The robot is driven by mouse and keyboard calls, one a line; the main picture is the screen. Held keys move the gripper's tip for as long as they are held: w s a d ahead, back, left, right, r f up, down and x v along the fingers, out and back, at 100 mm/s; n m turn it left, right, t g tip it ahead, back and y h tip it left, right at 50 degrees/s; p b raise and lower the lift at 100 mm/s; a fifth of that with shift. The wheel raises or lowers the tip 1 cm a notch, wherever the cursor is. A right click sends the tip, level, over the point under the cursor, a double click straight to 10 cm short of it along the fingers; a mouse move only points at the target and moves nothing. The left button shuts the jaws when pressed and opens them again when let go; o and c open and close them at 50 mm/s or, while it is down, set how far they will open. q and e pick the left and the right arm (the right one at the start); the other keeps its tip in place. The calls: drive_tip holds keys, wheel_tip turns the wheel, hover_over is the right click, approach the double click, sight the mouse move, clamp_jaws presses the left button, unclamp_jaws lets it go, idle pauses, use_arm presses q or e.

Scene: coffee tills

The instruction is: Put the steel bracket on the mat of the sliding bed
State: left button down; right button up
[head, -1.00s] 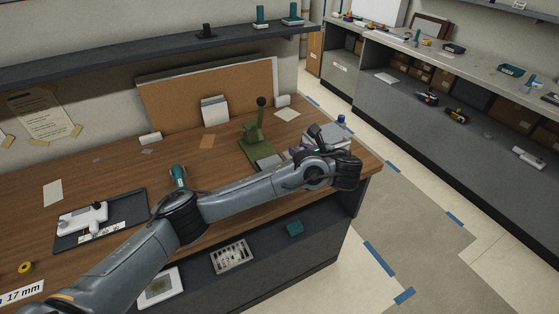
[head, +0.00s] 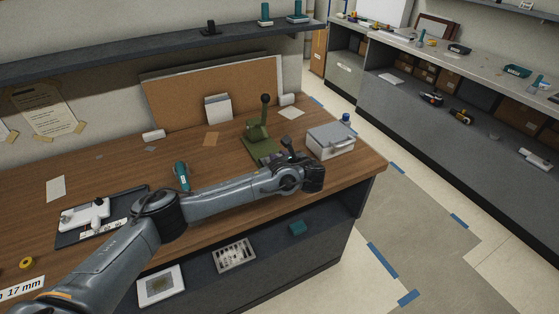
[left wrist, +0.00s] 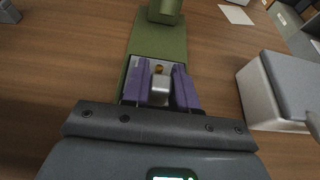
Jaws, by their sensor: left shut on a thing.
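The green press-like fixture (head: 257,133) with a black-knobbed lever stands on the bench towards the back right. Its green base (left wrist: 150,40) runs towards me in the left wrist view. My left gripper (left wrist: 160,80) has purple fingers shut on the steel bracket (left wrist: 160,90), a small pale metal piece. The fingers and bracket are over the near end of the base, where the bed is. The bed's grey mat is mostly hidden behind them. I cannot tell whether the bracket touches it. In the head view my left arm covers the bracket. My right gripper is not in view.
A grey metal box (head: 331,140) stands close to the right of the fixture and also shows in the left wrist view (left wrist: 275,90). A teal-handled tool (head: 181,175) and a dark tray (head: 75,237) are to the left.

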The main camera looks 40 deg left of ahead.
use_arm(q)
drive_tip(key=shift+f, duration=0.4)
drive_tip(key=shift+f, duration=0.1)
drive_tip(key=c, duration=0.9)
unclamp_jaws()
drive_tip(key=shift+f, duration=0.1)
